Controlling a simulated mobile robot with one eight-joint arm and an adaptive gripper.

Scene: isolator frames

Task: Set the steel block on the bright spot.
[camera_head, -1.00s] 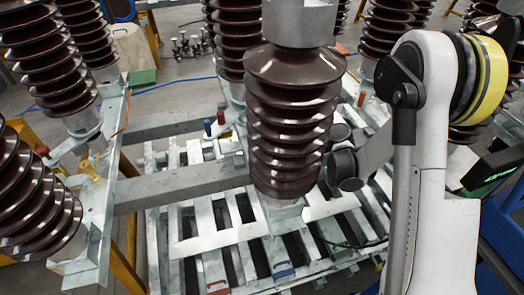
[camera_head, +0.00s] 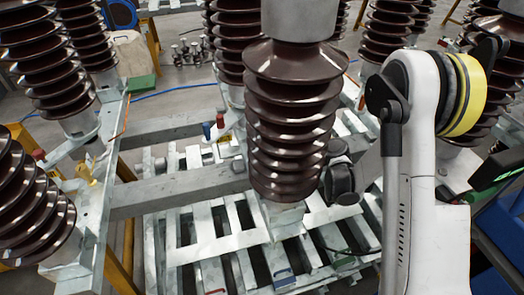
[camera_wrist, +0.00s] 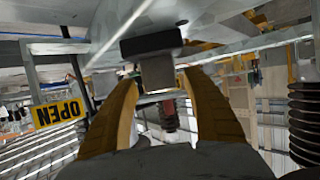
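My gripper (camera_wrist: 161,84) shows in the wrist view with two brownish-yellow fingers standing apart. A grey metal block (camera_wrist: 158,73) with a dark cap-like piece (camera_wrist: 151,42) shows between and beyond the fingertips. Narrow gaps seem to show on both sides of it, and I see no clear contact. It may be the steel block; I cannot tell for sure. The wrist picture looks upside down, as its OPEN sign (camera_wrist: 58,112) is inverted. In the head view my gripper is hidden behind the large brown insulator. I cannot pick out a bright spot in either view.
A ribbed brown insulator (camera_head: 292,120) stands in front of my arm. Pale slatted pallets (camera_head: 215,243) and a grey beam (camera_head: 180,188) lie below it. More insulators stand at left (camera_head: 28,195) and behind. Blue bins (camera_head: 503,225) are at the right edge.

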